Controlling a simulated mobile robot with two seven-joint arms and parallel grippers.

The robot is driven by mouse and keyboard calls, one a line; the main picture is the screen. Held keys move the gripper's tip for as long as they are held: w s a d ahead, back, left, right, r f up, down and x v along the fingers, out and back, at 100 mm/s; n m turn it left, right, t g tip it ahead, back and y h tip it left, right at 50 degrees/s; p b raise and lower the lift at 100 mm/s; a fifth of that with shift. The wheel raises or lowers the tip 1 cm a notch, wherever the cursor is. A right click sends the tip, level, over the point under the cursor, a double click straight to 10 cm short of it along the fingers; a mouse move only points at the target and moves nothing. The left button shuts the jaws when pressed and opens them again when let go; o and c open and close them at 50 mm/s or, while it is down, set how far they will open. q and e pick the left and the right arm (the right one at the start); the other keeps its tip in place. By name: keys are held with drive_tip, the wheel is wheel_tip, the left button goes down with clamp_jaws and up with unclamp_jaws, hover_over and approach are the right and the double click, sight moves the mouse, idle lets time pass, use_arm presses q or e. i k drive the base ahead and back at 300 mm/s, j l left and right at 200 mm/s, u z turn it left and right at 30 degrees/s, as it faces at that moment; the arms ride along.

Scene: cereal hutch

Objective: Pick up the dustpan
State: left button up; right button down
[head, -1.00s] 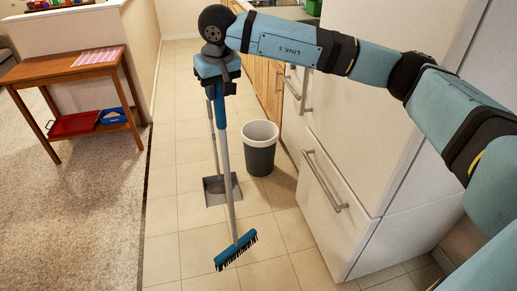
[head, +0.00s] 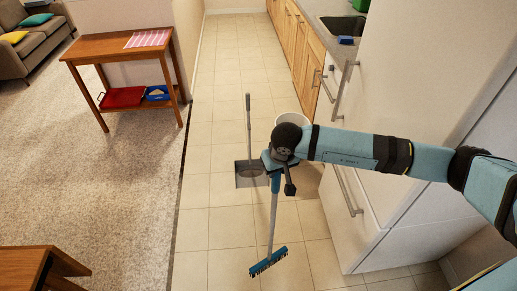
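The dustpan stands on the tile floor in the head view, its grey pan (head: 245,180) flat and its long dark-tipped handle (head: 248,122) upright. My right arm comes in from the right. My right gripper (head: 277,172) appears shut around the upper shaft of a broom (head: 272,225) with a blue bristled head (head: 268,262). The broom hangs nearly upright, its head low near the floor; I cannot tell if it touches. The gripper and broom appear just right of the dustpan and partly overlap the pan's right side. My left gripper is not in view.
A white-rimmed bin (head: 290,118) is mostly hidden behind my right gripper. A wooden side table (head: 125,50) stands on carpet at left, and another wooden piece (head: 38,268) at lower left.

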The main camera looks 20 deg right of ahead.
sight(250, 173)
drive_tip(key=z, duration=3.5)
drive_tip(key=k+j+z, duration=0.1)
drive_tip(key=j+z, duration=0.3)
drive_tip(key=k+j+z, duration=0.2)
drive_tip(key=j+z, duration=0.25)
drive_tip(key=k+j+z, duration=0.25)
drive_tip(key=z, duration=0.15)
drive_tip(key=k+j+z, duration=0.25)
drive_tip(key=j+z, duration=0.15)
drive_tip(key=k+j+z, duration=0.2)
drive_tip(key=z, duration=0.25)
drive_tip(key=k, duration=0.45)
drive_tip(key=k+j+u, duration=0.15)
drive_tip(key=k, duration=0.25)
drive_tip(key=k+u, duration=0.35)
drive_tip(key=k+j+u, duration=0.1)
drive_tip(key=k+u, duration=0.25)
drive_tip(key=i, duration=0.05)
